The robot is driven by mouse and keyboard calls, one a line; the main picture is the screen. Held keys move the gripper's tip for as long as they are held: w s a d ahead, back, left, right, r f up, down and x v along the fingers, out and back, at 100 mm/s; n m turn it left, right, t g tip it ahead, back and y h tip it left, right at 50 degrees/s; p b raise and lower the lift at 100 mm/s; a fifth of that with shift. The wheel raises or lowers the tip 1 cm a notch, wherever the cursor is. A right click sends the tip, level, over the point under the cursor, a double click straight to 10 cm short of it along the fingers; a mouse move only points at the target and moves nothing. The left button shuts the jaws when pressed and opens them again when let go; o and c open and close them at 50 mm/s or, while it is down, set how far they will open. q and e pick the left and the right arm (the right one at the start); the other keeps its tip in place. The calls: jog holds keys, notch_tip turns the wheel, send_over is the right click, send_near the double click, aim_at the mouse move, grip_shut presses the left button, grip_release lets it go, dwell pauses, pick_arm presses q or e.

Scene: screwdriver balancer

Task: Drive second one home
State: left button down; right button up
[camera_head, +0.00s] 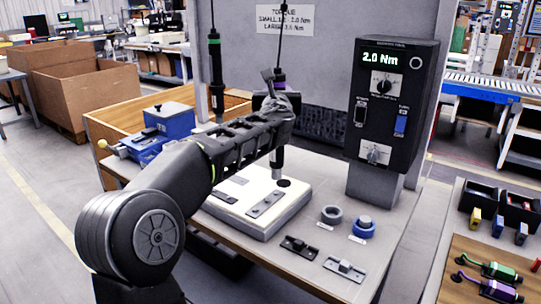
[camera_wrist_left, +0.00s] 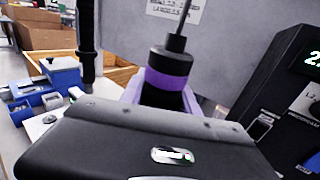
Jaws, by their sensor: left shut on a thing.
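A hanging power screwdriver with a purple band (camera_head: 279,83) is on a cable from above; its purple band also shows in the left wrist view (camera_wrist_left: 166,79). My left gripper (camera_head: 275,100) is shut on its body and holds it upright. Its grey lower end (camera_head: 277,158) points down just above a dark round spot on the pale fixture block (camera_head: 232,216). I cannot tell whether the bit touches anything. Grey plates (camera_head: 266,204) lie on the block. A second screwdriver with a green band (camera_head: 214,62) hangs free to the left. My right gripper is not in view.
A black controller (camera_head: 390,115) reading 2.0 Nm stands right of the block. A grey ring (camera_head: 331,214), a blue ring-shaped holder (camera_head: 362,229) and small dark parts (camera_head: 344,269) sit on the bench front. A blue vise-like tool (camera_head: 168,120) is at left.

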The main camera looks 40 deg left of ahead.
pick_arm(q)
jog(key=shift+s, duration=0.1)
dwell(0.4)
jog(key=shift+s+b, duration=0.95)
jog(key=shift+s, duration=1.45)
jog(key=shift+f, duration=0.15)
